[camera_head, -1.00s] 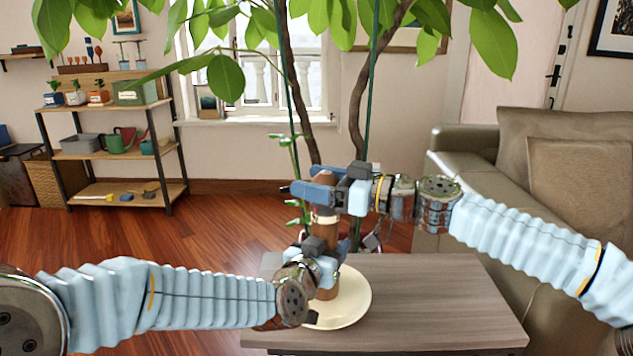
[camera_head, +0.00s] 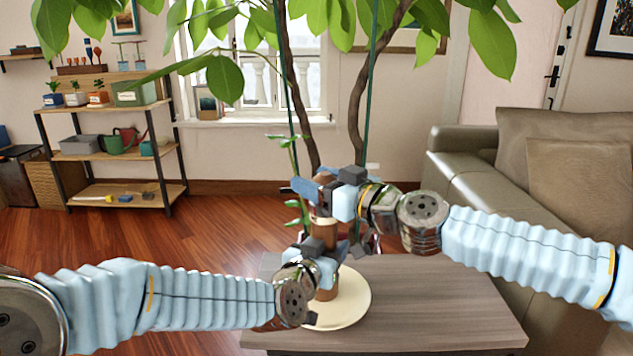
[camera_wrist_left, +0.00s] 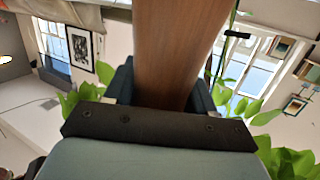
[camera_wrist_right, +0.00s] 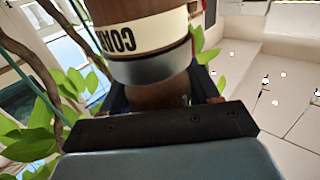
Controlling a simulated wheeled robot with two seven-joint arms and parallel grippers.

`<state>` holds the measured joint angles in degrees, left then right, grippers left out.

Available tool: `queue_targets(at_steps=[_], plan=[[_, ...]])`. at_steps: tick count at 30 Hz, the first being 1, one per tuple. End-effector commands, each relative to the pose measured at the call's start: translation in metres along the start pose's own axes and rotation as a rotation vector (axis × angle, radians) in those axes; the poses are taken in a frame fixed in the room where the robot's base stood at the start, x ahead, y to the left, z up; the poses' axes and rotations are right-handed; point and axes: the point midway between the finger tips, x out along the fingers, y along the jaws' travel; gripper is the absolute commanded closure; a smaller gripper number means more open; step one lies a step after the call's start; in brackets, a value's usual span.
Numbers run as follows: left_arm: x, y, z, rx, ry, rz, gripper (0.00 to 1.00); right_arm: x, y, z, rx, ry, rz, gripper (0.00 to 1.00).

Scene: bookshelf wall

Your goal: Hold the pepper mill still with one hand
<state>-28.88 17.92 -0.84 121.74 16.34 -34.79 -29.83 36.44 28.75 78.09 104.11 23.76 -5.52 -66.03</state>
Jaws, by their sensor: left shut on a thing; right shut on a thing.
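The brown wooden pepper mill (camera_head: 325,231) stands upright on a cream plate (camera_head: 355,307) on the small table. My left gripper (camera_head: 325,262) is shut around the lower body of the mill; the left wrist view shows the brown wood (camera_wrist_left: 180,50) between its fingers. My right gripper (camera_head: 325,187) is shut on the top of the mill. In the right wrist view the mill's top (camera_wrist_right: 155,94) sits between the fingers, beside a pale lettered band (camera_wrist_right: 145,35). The fingers hide parts of the mill.
The grey wooden table (camera_head: 440,290) has free room right of the plate. A tall leafy plant (camera_head: 357,110) stands close behind the mill. A grey sofa (camera_head: 480,180) is at the right, and a shelf rack (camera_head: 115,150) is at the back left.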

Motion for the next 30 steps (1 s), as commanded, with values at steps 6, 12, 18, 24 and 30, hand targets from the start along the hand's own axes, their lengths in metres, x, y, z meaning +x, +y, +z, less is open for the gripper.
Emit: queue_targets(at_steps=[6, 12, 18, 24, 30], plan=[[0.001, 0.0, 0.004, 0.001, -0.006, 0.0, 0.87, 0.002, -0.004, 0.004, -0.007, -0.008, 0.172, 0.7], [0.0, 0.0, 0.003, 0.002, -0.005, 0.001, 0.87, 0.002, -0.002, 0.004, -0.001, -0.003, 0.302, 0.7], [0.0, 0.001, 0.003, 0.002, -0.004, 0.002, 0.87, 0.0, 0.003, 0.003, 0.005, 0.004, 0.402, 0.7], [0.0, 0.001, 0.002, 0.002, -0.004, 0.002, 0.87, -0.001, 0.005, 0.003, 0.005, 0.001, 0.459, 0.7], [0.0, 0.001, 0.002, 0.001, -0.003, 0.002, 0.87, -0.002, 0.007, 0.004, 0.004, -0.002, 0.48, 0.7]])
